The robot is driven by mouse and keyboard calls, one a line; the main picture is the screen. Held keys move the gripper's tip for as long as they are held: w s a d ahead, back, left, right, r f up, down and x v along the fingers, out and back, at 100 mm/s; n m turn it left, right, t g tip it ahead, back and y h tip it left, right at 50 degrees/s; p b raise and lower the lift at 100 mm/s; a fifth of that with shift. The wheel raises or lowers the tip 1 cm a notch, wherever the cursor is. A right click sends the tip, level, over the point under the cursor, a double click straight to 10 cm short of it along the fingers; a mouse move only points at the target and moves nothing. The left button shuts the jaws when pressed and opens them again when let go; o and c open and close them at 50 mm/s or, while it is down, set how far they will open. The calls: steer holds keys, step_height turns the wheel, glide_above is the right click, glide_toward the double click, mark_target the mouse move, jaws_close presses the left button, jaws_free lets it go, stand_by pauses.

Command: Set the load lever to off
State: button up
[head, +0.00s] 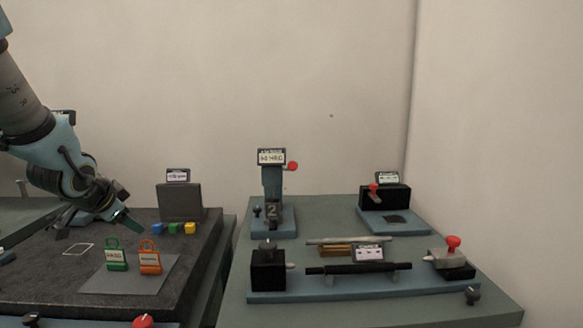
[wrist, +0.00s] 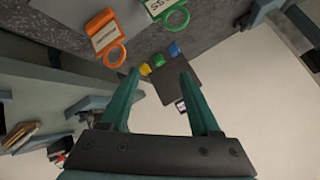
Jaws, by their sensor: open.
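I cannot read the labels well enough to tell which lever is the load lever. A lever with a red tip (head: 374,190) sits on the front of a black box (head: 396,198) at the back right in the head view. A red knob (head: 292,166) sticks out from the upright blue post station (head: 272,184). Another red knob (head: 453,242) tops the right end of the long blue fixture. My gripper (head: 130,222) is open and empty, at the left above the dark table, far from these levers. Its spread fingers (wrist: 160,76) also show in the wrist view.
Green (head: 117,256) and orange (head: 150,260) lock-shaped tags stand on a grey mat. Small blue, green and yellow cubes (head: 174,228) sit before a grey block (head: 180,200). A black bar (head: 350,268) lies across the blue fixture. A gap separates the two tables.

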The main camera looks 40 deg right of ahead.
steer(key=s+d+r+m+g+h, duration=0.1)
steer(key=d+r+m+h, duration=0.2)
steer(key=d, duration=0.4)
steer(key=s+d+r+m+h, duration=0.2)
steer(key=d+m, duration=0.3)
steer(key=d, duration=0.3)
steer(key=m+g+h, duration=0.5)
steer(key=m+g, duration=0.1)
steer(key=m, duration=0.3)
glide_toward(291, 165)
steer(key=p+x, duration=0.2)
steer(key=x, duration=0.7)
steer(key=shift+d, duration=0.3)
steer(key=shift+w+d+f+p, duration=0.1)
steer(key=shift+d+f+p, duration=0.2)
steer(key=shift+d, duration=0.25)
jaws_close()
